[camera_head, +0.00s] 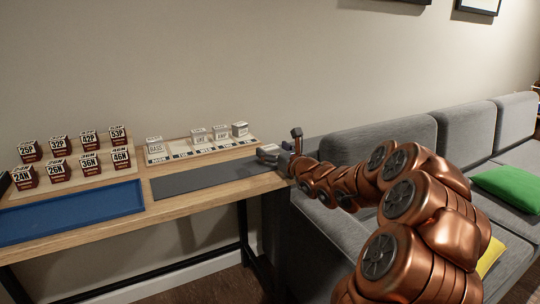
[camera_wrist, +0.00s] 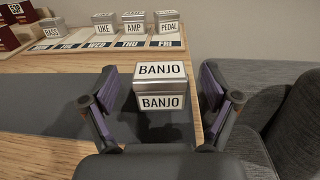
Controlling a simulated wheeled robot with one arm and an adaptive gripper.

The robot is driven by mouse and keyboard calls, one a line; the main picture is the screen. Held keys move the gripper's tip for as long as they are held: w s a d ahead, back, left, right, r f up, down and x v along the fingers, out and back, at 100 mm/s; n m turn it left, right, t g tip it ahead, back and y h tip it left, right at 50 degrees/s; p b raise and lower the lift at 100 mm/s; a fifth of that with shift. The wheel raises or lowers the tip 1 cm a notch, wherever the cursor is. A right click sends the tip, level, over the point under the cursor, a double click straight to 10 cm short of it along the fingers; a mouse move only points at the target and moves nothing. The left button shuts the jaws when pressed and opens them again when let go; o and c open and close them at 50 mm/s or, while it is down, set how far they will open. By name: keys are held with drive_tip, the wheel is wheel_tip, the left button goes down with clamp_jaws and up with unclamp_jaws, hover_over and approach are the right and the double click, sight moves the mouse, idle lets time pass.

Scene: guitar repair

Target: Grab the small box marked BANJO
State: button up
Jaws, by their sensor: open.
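The small white box marked BANJO (camera_wrist: 161,88) shows in the wrist view, with black lettering on its top and front. It sits near the right end of the dark grey mat, close to the table's right edge. My gripper (camera_wrist: 162,100) is open, with one finger on each side of the box; I cannot tell whether either finger touches it. In the head view my gripper (camera_head: 278,151) is at the table's right end, and the BANJO box cannot be made out there.
A day-marked rack (camera_head: 203,150) holds several white boxes behind the dark grey mat (camera_head: 205,178). Several dark red boxes stand on a stepped rack at left, behind a blue tray (camera_head: 70,210). A grey sofa (camera_head: 385,140) adjoins the table's right end.

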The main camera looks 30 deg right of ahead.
drive_tip(key=shift+w, duration=1.05)
drive_tip(key=shift+c, duration=0.4)
drive_tip(key=c, duration=1.2)
drive_tip(key=shift+r, duration=0.15)
